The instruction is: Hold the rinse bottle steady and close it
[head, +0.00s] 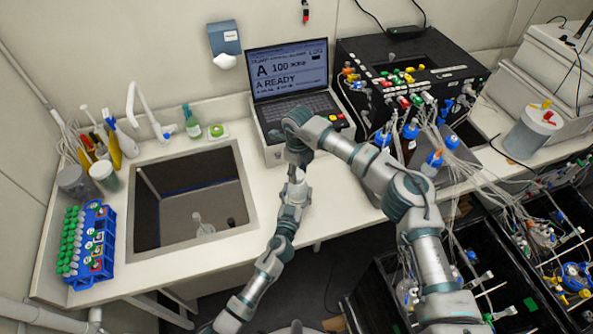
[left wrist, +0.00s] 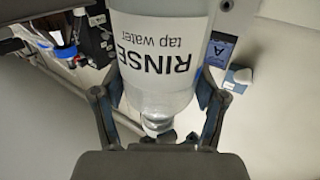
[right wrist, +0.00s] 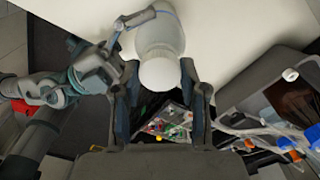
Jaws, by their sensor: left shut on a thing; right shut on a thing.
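The rinse bottle (left wrist: 165,60) is white and translucent, labelled "RINSE tap water"; its text is upside down in the left wrist view. My left gripper (left wrist: 157,95) is shut around it, one finger on each side. In the right wrist view, a round white cap (right wrist: 162,73) lies between the fingers of my right gripper (right wrist: 160,85), which is shut on it. The cap lines up with the bottle (right wrist: 155,30). I cannot tell whether it is seated. In the head view, the bottle (head: 297,175) is a small pale patch, mostly hidden by both grippers.
Behind the grippers stand a laptop (head: 290,85) and a black bioreactor unit (head: 410,75) with tubes and bottles. A sink (head: 190,205) is at the left, beside a blue tube rack (head: 92,245). The bench front is clear around the sink.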

